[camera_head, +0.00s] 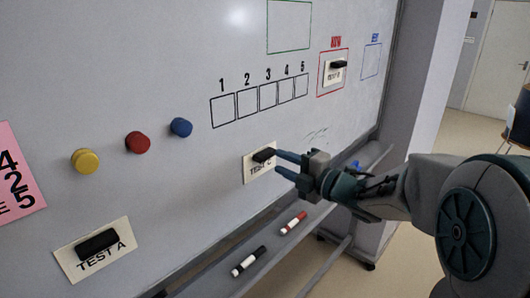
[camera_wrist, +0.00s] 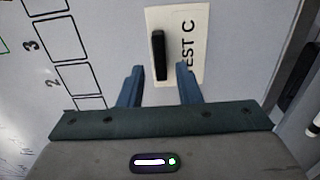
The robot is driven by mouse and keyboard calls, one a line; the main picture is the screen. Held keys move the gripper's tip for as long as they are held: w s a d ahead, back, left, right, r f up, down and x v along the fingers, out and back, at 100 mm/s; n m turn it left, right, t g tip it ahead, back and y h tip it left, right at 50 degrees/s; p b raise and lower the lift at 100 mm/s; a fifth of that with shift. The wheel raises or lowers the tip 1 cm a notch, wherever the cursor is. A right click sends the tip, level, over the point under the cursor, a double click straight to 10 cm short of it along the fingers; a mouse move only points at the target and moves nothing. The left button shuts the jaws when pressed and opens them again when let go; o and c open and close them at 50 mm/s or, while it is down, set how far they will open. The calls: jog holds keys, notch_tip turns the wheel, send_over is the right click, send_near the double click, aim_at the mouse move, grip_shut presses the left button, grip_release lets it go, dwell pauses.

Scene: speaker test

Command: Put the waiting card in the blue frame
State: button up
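The TEST C card (camera_head: 251,172), white with a black handle (camera_head: 264,155), is on the whiteboard below the numbered boxes; its handle also shows in the wrist view (camera_wrist: 158,55). My gripper (camera_head: 277,162) is open in front of this card. In the wrist view its two blue fingers (camera_wrist: 159,72) lie on either side of the handle's lower end, with gaps visible. The blue frame (camera_head: 371,61), upper right, looks empty. A card (camera_head: 328,74) with a black handle is in the red frame (camera_head: 321,88). The TEST A card (camera_head: 72,265) is at lower left.
Yellow (camera_head: 85,161), red (camera_head: 137,142) and blue (camera_head: 181,127) round magnets sit left of the numbered boxes (camera_head: 247,104). A pink sheet (camera_head: 17,175) is at far left. Black (camera_head: 249,261) and red (camera_head: 293,223) markers lie on the ledge below. A green frame (camera_head: 289,50) is at the top.

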aim_at(270, 156)
jog(key=shift+b+x, duration=0.6)
jog(key=shift+x, duration=0.55)
jog(key=shift+b+x, duration=0.3)
jog(key=shift+x, duration=0.45)
grip_shut()
jog(key=shift+r+b, duration=0.1)
jog(key=shift+b, duration=0.2)
